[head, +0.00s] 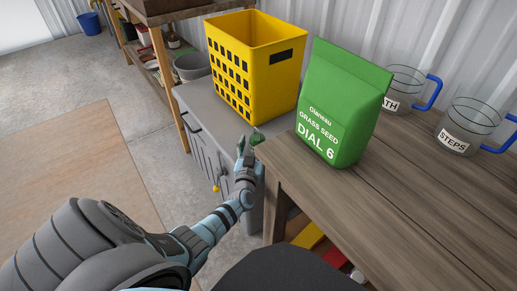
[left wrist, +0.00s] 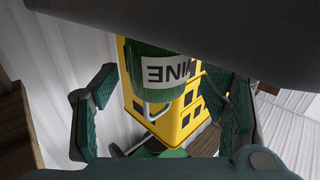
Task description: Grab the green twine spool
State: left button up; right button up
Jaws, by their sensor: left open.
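The green twine spool (left wrist: 150,62) shows in the left wrist view with a white label, its letters upside down and partly cut off. In the head view only a small green piece (head: 257,137), probably the spool, shows at the gripper on the grey cabinet. My left gripper (head: 248,148) is over the cabinet's front part, near the wooden bench's corner. In the left wrist view its open fingers (left wrist: 165,108) stand to either side of the spool, with gaps visible. Whether the spool is fully between them I cannot tell. My right gripper is not in view.
A yellow perforated basket (head: 283,75) stands behind the spool on the grey cabinet (head: 195,100). A green grass seed bag (head: 338,105) and two labelled clear jugs (head: 403,88) (head: 470,125) stand on the wooden bench (head: 400,200). The floor at left is open.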

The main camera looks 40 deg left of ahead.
pick_arm(q)
jog(key=shift+w+a+f, duration=0.2)
jog(key=shift+w, duration=0.2)
jog(key=shift+r, duration=0.2)
jog(key=shift+s, duration=0.1)
jog(key=c, duration=0.3)
jog(key=shift+d, duration=0.1)
jog(key=c, duration=1)
